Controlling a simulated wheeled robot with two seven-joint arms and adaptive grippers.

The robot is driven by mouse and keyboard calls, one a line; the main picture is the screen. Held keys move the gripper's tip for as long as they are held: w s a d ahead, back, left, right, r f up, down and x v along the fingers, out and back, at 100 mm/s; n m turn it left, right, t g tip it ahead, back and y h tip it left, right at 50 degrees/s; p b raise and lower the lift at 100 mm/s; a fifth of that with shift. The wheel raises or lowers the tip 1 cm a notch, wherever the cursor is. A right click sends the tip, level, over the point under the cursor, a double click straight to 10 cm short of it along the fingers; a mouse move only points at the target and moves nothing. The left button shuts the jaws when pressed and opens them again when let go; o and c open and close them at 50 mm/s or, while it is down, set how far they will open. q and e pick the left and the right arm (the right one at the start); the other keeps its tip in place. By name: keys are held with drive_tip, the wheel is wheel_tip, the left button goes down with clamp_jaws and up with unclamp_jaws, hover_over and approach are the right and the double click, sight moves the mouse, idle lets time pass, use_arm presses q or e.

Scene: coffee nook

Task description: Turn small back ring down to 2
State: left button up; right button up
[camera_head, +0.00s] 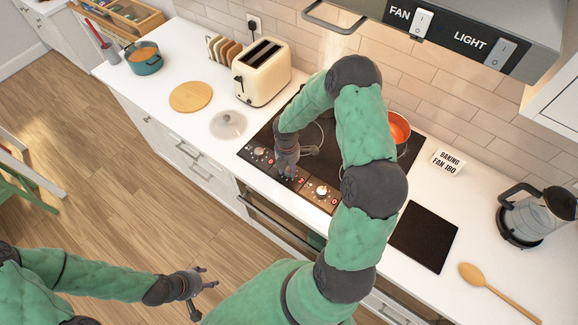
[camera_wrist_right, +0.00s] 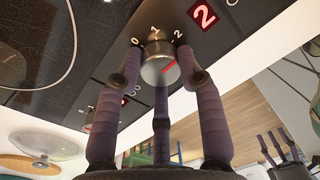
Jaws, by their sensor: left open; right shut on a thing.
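The black cooktop (camera_head: 320,152) has a row of knobs with small red displays along its front edge. My right gripper (camera_head: 288,172) reaches down to that row and hides the knob it holds in the head view. In the right wrist view, its fingers are shut on a round metal knob (camera_wrist_right: 157,52) with a red mark on its face. My left gripper (camera_head: 208,283) is open and empty over the floor. I cannot tell which ring the knob serves.
An orange pan (camera_head: 398,128) sits at the cooktop's right, partly behind my right arm. A glass lid (camera_head: 228,125), a round board (camera_head: 190,97) and a toaster (camera_head: 262,72) stand left. The hood (camera_head: 455,30) hangs above. A kettle (camera_head: 535,215) stands right.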

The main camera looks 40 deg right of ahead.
drive_tip(key=shift+w+a+n+p, duration=0.15)
drive_tip(key=shift+n+p, duration=0.15)
drive_tip(key=shift+n, duration=0.6)
drive_tip(key=shift+s, duration=0.2)
drive_tip(key=o, duration=1.1)
drive_tip(key=shift+a, duration=0.1)
drive_tip(key=shift+c, duration=0.2)
drive_tip(key=shift+o, duration=0.3)
drive_tip(key=shift+a, duration=0.15)
drive_tip(key=shift+d+r, duration=0.15)
drive_tip(key=shift+d, duration=0.1)
wheel_tip(320, 180, up, 12)
drive_tip(key=shift+w+a, duration=0.25)
drive_tip(key=shift+w, duration=0.05)
drive_tip(key=shift+f, duration=0.2)
